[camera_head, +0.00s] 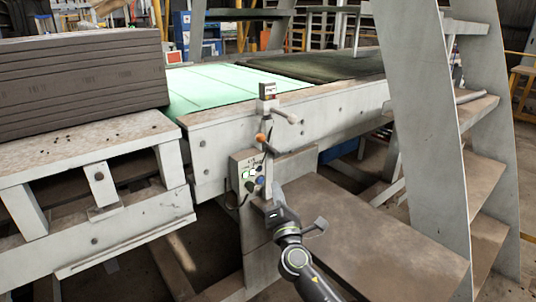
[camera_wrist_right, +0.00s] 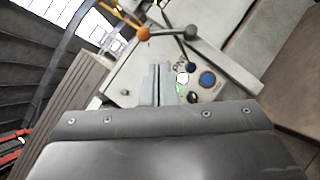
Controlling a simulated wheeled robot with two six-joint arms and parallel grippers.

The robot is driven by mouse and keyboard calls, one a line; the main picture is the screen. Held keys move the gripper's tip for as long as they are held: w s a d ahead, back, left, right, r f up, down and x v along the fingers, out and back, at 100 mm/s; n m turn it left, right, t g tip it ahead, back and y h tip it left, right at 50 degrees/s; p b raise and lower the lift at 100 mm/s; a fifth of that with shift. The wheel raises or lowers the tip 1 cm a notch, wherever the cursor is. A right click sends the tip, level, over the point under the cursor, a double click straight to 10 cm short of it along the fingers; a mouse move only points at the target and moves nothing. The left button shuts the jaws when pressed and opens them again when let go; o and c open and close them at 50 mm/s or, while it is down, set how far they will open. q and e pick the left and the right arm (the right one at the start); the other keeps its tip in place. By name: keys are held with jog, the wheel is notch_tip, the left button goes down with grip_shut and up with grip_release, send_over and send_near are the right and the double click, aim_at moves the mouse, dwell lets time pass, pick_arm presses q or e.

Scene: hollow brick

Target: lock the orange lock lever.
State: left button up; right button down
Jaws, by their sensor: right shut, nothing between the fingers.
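The orange lock lever shows as an orange ball knob (camera_head: 261,137) on the front of the grey machine frame, just above a small control box. In the right wrist view the orange knob (camera_wrist_right: 143,34) sits at the left end of a short grey bar with a dark grey ball at its right end. My right gripper (camera_head: 269,187) is in front of the control box, below the knob. In the right wrist view its two fingers (camera_wrist_right: 158,72) are together and empty, apart from the knob. My left gripper is in no view.
The control box (camera_head: 236,164) carries several buttons, including a blue button (camera_wrist_right: 207,79). A grey handle (camera_head: 287,116) projects above the orange knob. Stacked grey boards (camera_head: 80,75) stand at left. A grey ladder-like frame (camera_head: 425,140) rises at right, beside a brown plate (camera_head: 360,225).

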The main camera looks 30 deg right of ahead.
jog(key=p, duration=0.1)
send_near(267, 144)
jog(key=x, duration=0.6)
jog(key=shift+w, duration=0.4)
jog(key=shift+d, duration=0.1)
